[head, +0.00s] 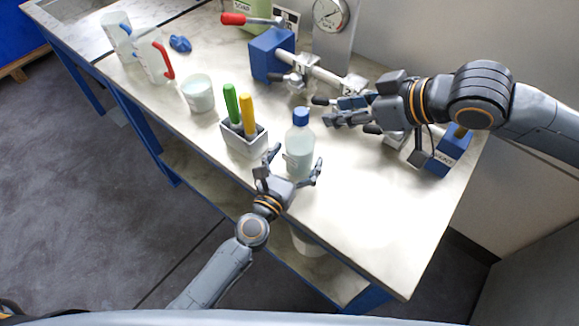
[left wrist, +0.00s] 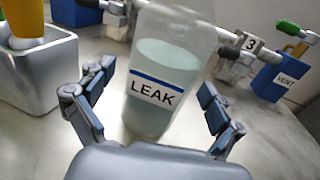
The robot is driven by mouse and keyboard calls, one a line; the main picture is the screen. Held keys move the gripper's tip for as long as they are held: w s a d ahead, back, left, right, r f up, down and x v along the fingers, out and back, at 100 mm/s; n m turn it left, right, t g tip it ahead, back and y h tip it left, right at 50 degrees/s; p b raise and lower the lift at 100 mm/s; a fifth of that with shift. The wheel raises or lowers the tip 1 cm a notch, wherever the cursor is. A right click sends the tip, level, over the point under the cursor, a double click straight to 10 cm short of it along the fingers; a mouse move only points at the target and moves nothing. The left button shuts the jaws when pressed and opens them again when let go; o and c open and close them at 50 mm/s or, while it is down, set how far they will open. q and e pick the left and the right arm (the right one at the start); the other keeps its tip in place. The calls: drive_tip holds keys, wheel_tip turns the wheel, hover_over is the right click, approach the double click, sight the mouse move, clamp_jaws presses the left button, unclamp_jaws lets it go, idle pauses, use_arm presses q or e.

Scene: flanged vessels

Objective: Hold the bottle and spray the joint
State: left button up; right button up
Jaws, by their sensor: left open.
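A clear bottle (head: 299,150) with a blue cap stands upright on the bench in the head view. In the left wrist view the bottle (left wrist: 155,95) shows its LEAK label and pale liquid. My left gripper (head: 294,168) is open at the bottle's near side, with its fingers to either side of it; I cannot tell whether they touch it. The pipe with its joint (head: 322,76) runs between blue blocks at the back of the bench. My right gripper (head: 340,110) is over the pipe, right of the bottle; its fingers partly hide the pipe fittings.
A grey holder (head: 243,140) with green- and yellow-handled tools stands left of the bottle. A white cup (head: 198,94), two jugs (head: 152,58) and a blue cloth-like item (head: 180,43) lie further left. A gauge (head: 330,14) stands behind. The bench's front right is clear.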

use_arm(q)
drive_tip(key=shift+w+d, duration=0.15)
drive_tip(key=shift+w, duration=0.25)
drive_tip(key=shift+c, duration=0.5)
drive_tip(key=c, duration=1.6)
drive_tip(key=shift+o, duration=0.2)
use_arm(e)
clamp_jaws()
